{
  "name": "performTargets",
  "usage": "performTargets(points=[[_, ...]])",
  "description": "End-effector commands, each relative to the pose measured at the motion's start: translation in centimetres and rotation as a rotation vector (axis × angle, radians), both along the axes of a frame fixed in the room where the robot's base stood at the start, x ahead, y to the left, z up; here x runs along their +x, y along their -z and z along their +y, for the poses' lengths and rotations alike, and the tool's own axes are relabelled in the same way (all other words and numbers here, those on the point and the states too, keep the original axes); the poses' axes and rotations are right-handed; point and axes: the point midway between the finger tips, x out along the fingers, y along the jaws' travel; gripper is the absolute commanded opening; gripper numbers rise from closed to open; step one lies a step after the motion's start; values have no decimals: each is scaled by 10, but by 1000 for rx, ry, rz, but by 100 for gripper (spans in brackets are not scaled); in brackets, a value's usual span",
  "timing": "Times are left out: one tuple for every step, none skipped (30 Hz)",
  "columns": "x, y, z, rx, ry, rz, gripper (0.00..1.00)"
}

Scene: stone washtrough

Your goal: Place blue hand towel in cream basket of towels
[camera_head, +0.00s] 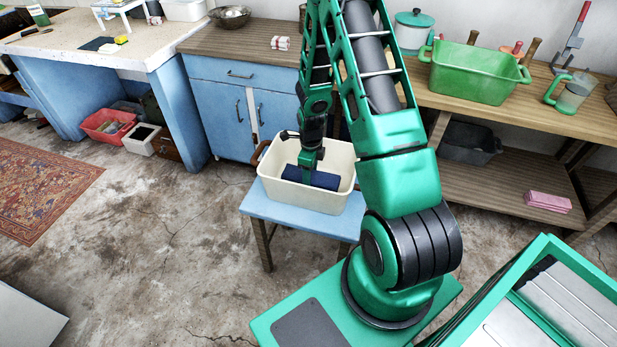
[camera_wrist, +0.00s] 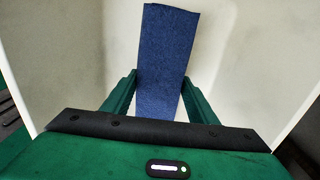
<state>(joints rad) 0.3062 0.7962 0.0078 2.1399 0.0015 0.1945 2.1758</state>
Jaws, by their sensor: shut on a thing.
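The blue hand towel (camera_head: 322,180) is a dark blue rolled or folded bundle. It is inside the cream basket (camera_head: 318,198), which stands on a small blue-topped table. My gripper (camera_head: 308,164) reaches down into the basket and is shut on the towel. In the wrist view the towel (camera_wrist: 165,60) lies between the two green fingers, with the pale basket walls around it. Whether the towel touches the basket floor cannot be told. No other towels show in the basket.
The small blue table (camera_head: 272,208) has free floor in front of it. A blue cabinet (camera_head: 222,108) stands behind on the left. A wooden counter at the right holds a green tub (camera_head: 470,72); folded pink towels (camera_head: 548,202) lie on its lower shelf.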

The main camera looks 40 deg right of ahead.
Motion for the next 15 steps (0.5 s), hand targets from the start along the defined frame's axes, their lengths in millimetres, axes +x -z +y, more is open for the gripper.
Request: performTargets(points=[[1,1,0,-1,0,-2,26],[1,1,0,0,0,-3,26],[1,1,0,0,0,-3,26],[1,1,0,0,0,-3,26],[1,1,0,0,0,-3,26],[1,1,0,-1,0,-2,26],[1,1,0,-1,0,-2,26],[1,1,0,-1,0,-2,26],[1,2,-1,-1,1,-2,26],[1,3,0,-1,1,-2,26],[0,3,0,0,1,-1,55],[0,3,-1,-1,1,-2,65],[0,3,-1,0,1,-1,72],[0,3,-1,0,1,-1,72],[0,3,-1,0,1,-1,72]])
